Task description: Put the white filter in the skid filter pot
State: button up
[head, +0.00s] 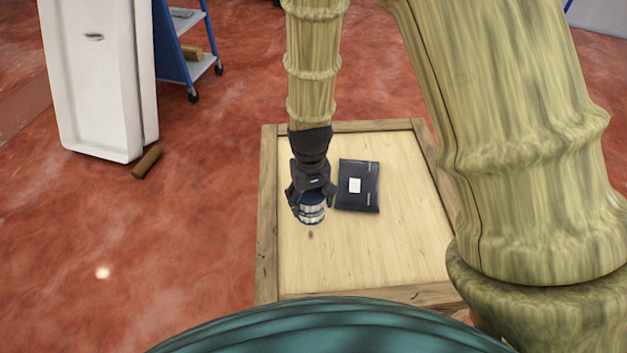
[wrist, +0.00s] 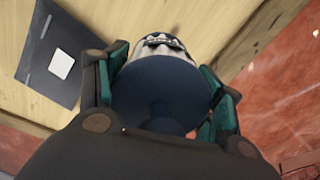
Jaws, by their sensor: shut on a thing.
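My gripper (head: 311,196) is over the left part of a wooden-framed table (head: 350,255). It is shut on a round piece (head: 312,214) with a dark blue top and a banded silvery-white side. In the wrist view, the piece's broad dark blue face (wrist: 160,92) sits between the teal finger pads, with the banded side (wrist: 162,42) beyond it. I cannot tell for sure whether this is the white filter. The piece appears held above the table, its lower end partly hidden. I cannot make out a skid filter pot in either view.
A flat black item (head: 358,197) with a white square lies on the table, right of my gripper. The right and near parts of the tabletop are clear. A white cabinet (head: 92,75), a brown block (head: 147,161) and a blue wheeled cart (head: 184,50) stand on the red floor.

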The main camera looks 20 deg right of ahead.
jog(key=shift+s+a+r, duration=0.1)
jog(key=shift+s+a, duration=0.25)
jog(key=shift+s, duration=0.4)
jog(key=w+d+r, duration=0.5)
jog(key=w+r, duration=0.4)
jog(key=w, duration=0.2)
jog(key=s+r+p, duration=0.3)
jog(key=r+p, duration=0.2)
jog(key=p, duration=1.5)
jog(key=shift+s+a+r+m, duration=0.15)
jog(key=shift+s+r+m, duration=0.1)
jog(key=shift+m, duration=0.05)
jog(key=shift+s+f, duration=0.1)
